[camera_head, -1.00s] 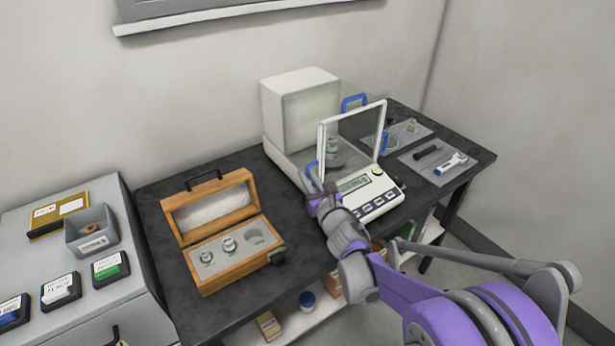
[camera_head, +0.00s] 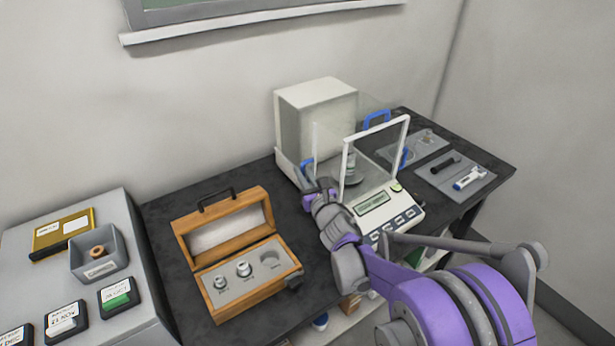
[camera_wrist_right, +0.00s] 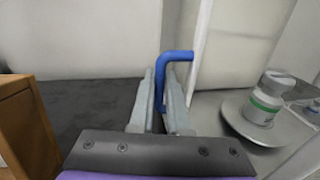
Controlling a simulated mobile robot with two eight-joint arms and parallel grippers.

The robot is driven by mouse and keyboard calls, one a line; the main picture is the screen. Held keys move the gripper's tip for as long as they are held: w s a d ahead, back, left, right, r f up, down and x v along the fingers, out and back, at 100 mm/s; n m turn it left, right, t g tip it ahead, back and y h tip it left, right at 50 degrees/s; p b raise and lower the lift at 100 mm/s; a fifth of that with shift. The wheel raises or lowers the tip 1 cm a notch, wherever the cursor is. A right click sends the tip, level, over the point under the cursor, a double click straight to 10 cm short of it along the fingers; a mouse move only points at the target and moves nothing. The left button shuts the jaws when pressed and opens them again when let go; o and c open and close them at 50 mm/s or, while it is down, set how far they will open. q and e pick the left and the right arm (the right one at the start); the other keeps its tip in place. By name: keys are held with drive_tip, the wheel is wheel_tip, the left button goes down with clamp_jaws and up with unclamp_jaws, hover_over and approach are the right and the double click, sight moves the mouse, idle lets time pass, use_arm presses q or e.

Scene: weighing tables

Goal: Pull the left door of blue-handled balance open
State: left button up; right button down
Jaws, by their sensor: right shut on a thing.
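The balance (camera_head: 373,205) with blue handles stands on the dark table, its white box body behind a clear draft shield. Its left door's blue handle (camera_head: 307,166) also shows in the wrist view (camera_wrist_right: 177,57). The door's edge (camera_head: 315,145) stands back from the white front frame (camera_head: 345,165), leaving a gap on the left side. My right gripper (camera_head: 314,184) is at that handle, with its fingers (camera_wrist_right: 163,88) closed around its lower part. A white bottle with a green label (camera_wrist_right: 264,108) stands on the round pan (camera_wrist_right: 238,118) inside. My left gripper is out of view.
An open wooden weight box (camera_head: 250,290) is left of the balance. A blue top handle (camera_head: 377,119) and right-hand handle (camera_head: 404,158) are on the shield. Grey trays (camera_head: 480,185) lie to the right. A grey cabinet (camera_head: 125,215) stands at the far left.

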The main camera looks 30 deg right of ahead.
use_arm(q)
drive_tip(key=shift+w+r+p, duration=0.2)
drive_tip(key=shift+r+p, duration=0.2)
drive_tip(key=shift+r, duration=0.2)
use_arm(e)
drive_tip(key=w, duration=0.4)
drive_tip(key=shift+w+a, duration=0.15)
drive_tip(key=shift+w, duration=0.15)
drive_tip(key=c, duration=1.2)
unclamp_jaws()
drive_tip(key=shift+o, duration=0.2)
drive_tip(key=shift+s, duration=0.1)
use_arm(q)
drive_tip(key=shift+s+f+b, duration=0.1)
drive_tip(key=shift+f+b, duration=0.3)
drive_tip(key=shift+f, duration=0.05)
use_arm(e)
drive_tip(key=s+a, duration=0.1)
drive_tip(key=s, duration=0.9)
drive_tip(key=shift+s+a, duration=0.15)
drive_tip(key=shift+s, duration=0.2)
